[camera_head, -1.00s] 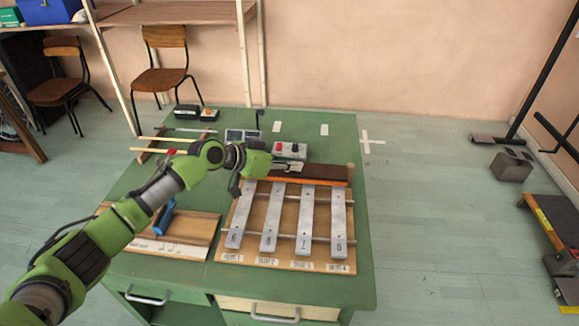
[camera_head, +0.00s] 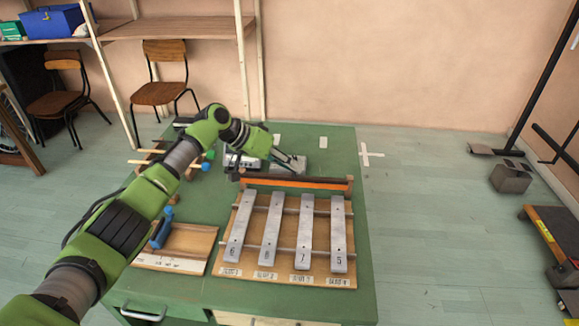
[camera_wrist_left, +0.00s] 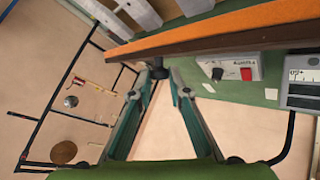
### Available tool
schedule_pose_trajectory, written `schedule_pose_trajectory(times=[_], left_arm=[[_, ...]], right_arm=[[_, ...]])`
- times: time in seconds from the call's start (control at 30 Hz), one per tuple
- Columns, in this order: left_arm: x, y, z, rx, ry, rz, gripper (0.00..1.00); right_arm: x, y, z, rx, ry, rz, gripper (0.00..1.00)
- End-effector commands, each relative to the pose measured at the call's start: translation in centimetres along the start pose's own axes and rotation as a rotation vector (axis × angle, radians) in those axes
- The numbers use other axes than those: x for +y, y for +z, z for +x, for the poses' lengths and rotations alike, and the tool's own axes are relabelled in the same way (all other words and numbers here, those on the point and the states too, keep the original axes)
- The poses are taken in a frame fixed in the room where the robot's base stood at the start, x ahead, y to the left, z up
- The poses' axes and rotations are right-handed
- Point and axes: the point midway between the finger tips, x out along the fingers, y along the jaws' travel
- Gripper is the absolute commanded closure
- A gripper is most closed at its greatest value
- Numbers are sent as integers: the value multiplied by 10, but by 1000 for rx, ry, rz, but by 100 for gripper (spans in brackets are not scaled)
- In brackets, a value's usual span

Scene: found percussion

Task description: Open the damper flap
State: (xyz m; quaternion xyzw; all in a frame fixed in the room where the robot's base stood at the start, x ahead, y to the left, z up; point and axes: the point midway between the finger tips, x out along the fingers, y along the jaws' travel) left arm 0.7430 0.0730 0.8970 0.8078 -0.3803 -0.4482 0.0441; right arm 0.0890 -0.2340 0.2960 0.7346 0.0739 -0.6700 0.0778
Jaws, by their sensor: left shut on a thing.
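The damper flap (camera_head: 296,184) is a long wooden board with an orange face, raised on its edge behind the metal bars (camera_head: 305,232). Its orange strip (camera_wrist_left: 235,22) and brown wood cross the top of the left wrist view. My left gripper (camera_head: 292,165) is just behind the flap near its middle. In the left wrist view its fingertips (camera_wrist_left: 158,76) are closed on a small dark knob (camera_wrist_left: 157,70) at the flap's wooden edge. The knob is too small to make out in the head view. My right gripper is not in view.
The bars lie on a wooden frame on the green table (camera_head: 353,296). A grey control box with a red button (camera_wrist_left: 246,74) stands close behind the flap. The floor right of the table is clear nearby.

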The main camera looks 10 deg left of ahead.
Motion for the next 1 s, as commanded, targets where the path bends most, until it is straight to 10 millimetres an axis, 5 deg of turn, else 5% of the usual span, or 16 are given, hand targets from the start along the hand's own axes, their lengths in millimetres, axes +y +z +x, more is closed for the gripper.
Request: schedule_pose_trajectory(times=[0.3, 0.33, 0.4, 0.77, 1.0], left_arm=[[0, 1, 1, -4, 1, 0, 100], [0, 1, 1, -4, 1, 0, 80], [0, 1, 1, -4, 0, 0, 68], [0, 0, -2, -1, 0, 1, 68], [-2, 0, -35, 1, -3, 3, 68]], right_arm=[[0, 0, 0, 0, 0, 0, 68], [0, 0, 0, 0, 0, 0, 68], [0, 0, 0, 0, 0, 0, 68], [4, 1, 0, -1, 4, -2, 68], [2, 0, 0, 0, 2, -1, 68]])
